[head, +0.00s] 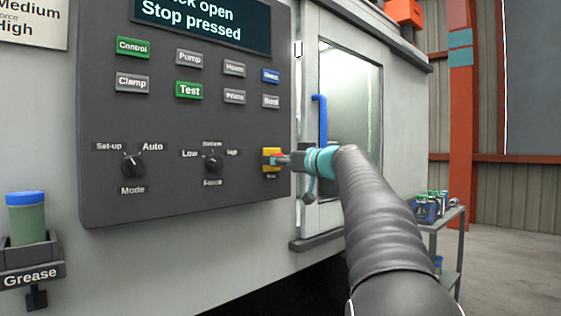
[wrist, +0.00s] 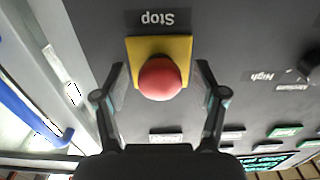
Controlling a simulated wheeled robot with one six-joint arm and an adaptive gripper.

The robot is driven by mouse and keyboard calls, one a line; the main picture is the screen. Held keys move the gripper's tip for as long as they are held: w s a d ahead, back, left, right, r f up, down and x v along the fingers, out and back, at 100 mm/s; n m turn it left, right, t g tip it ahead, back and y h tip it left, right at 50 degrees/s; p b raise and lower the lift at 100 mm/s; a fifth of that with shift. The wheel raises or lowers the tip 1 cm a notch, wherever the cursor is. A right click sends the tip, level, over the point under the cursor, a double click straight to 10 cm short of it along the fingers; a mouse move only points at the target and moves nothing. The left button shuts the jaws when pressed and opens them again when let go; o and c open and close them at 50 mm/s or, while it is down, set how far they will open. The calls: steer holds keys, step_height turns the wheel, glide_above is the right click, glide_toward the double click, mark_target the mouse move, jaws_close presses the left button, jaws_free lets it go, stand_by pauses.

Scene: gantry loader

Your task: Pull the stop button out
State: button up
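The stop button is a red mushroom knob on a yellow square plate at the lower right of the dark control panel (head: 190,110). In the wrist view the red knob (wrist: 160,77) sits between my gripper's two fingers, with a visible gap on each side. The yellow plate (wrist: 180,45) and its "Stop" label show behind it. My gripper (wrist: 160,85) is open, its fingers pointing at the panel. In the head view my gripper (head: 280,160) is in front of the stop button and hides most of it. The display (head: 200,22) reads "Stop pressed".
A door with a blue handle (head: 320,120) is right of the panel. Mode (head: 133,163) and Force (head: 212,162) knobs are left of the stop button. A grease holder (head: 30,255) is at far left. A cart (head: 447,222) with cans stands at right.

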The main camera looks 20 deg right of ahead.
steer(key=c, duration=1)
steer(key=shift+c, duration=0.2)
steer(key=shift+s+d+b, duration=0.1)
steer(key=shift+s+b, duration=0.2)
steer(key=shift+b, duration=0.05)
steer(key=o, duration=1.1)
steer(key=b+v, duration=0.4)
steer(key=v, duration=0.4)
steer(key=shift+b, duration=0.3)
